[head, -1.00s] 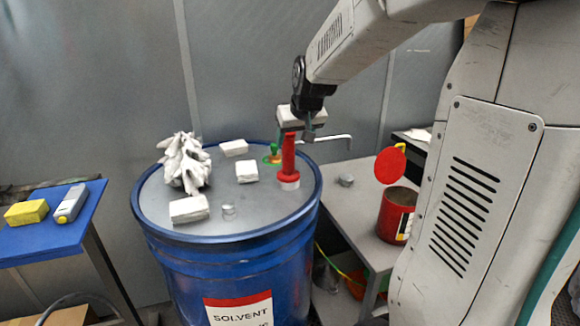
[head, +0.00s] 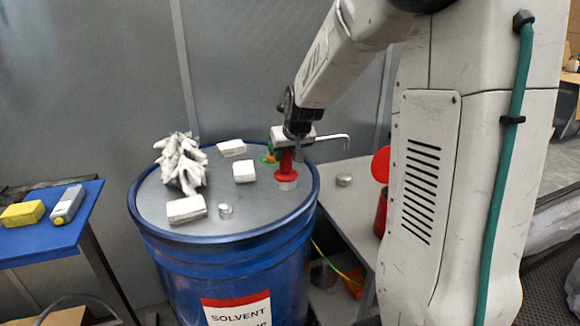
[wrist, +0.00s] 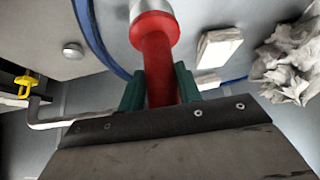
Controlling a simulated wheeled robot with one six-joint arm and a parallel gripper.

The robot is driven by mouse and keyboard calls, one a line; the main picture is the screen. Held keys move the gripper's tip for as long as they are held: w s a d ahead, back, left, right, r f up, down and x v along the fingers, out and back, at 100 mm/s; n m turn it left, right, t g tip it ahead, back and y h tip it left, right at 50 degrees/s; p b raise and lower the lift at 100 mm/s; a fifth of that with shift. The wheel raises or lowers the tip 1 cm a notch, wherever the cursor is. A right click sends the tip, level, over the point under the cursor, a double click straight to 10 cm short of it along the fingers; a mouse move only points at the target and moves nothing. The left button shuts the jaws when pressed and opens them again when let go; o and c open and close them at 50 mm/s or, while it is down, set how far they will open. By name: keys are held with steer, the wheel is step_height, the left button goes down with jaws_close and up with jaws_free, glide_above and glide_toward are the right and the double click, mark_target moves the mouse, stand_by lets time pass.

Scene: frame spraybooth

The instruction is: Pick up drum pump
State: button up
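The drum pump (head: 285,176) stands upright near the right rim of the blue drum (head: 230,262). It has a red body, a pale collar at its base and a bent metal spout reaching right. My gripper (head: 297,152) is at the pump's upper body and hides part of it. In the wrist view the pump's red column (wrist: 158,66) lies between the green fingertips of my gripper (wrist: 160,88), one on each side. The fingers look very close to the column, but I cannot tell whether they press on it.
Crumpled white rags (head: 183,165), several pale blocks and a small metal cap (head: 226,211) lie on the drum lid. A blue table (head: 60,236) stands at left. A grey table (head: 340,218) at right holds a red can (head: 381,210), partly hidden by my arm.

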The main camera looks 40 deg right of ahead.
jaws_close()
stand_by(1.0)
steer(key=shift+r, duration=0.15)
